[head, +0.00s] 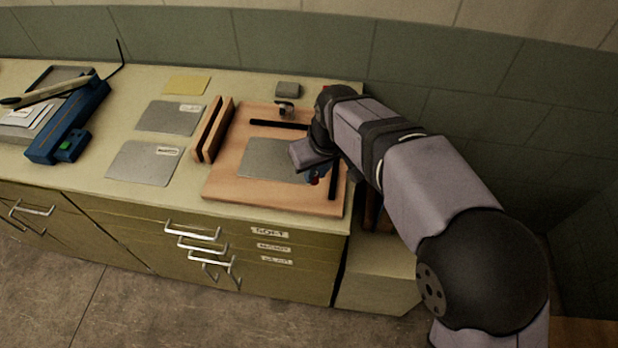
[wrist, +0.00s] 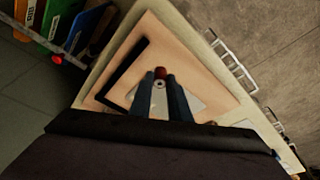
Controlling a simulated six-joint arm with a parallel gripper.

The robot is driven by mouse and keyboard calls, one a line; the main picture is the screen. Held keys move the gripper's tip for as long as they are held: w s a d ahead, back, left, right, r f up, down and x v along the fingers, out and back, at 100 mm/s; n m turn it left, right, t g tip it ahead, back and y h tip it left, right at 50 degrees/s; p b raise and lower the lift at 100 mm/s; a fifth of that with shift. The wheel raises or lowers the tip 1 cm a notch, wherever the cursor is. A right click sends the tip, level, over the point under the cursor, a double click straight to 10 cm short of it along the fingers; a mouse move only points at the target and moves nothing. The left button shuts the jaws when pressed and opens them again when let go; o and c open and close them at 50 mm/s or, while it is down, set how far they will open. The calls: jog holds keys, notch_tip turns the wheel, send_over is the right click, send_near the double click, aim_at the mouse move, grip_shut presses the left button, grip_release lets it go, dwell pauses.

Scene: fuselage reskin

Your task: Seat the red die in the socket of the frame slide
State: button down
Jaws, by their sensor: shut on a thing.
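My gripper (head: 315,177) is at the front right of the wooden board (head: 222,185), above or at the right edge of a grey metal sheet (head: 262,160). In the wrist view its two dark fingers (wrist: 160,80) are shut on the red die (wrist: 160,72), which shows at the fingertips. In the head view only a small bit of red (head: 315,181) shows there. I cannot tell how high the die is above the board. I cannot identify the frame slide or its socket with certainty; dark bars (head: 278,124) lie along the board's back and right.
A small metal clamp-like part (head: 285,108) and a grey block (head: 288,90) are at the back. Upright wooden strips (head: 212,130) stand left of the board. Metal sheets (head: 146,163) and a blue tool (head: 68,125) lie further left. Binders (wrist: 60,25) show in the wrist view.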

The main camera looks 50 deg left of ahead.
aim_at(316, 184)
jog(key=shift+f+p, duration=0.8)
jog(key=shift+f, duration=2.15)
jog(key=shift+f, duration=0.2)
jog(key=c, duration=1.7)
grip_release()
jog(key=shift+o, duration=0.2)
jog(key=shift+r, duration=0.1)
jog(key=b+v, duration=0.3)
jog(key=v, duration=0.9)
jog(key=shift+d+r, duration=0.1)
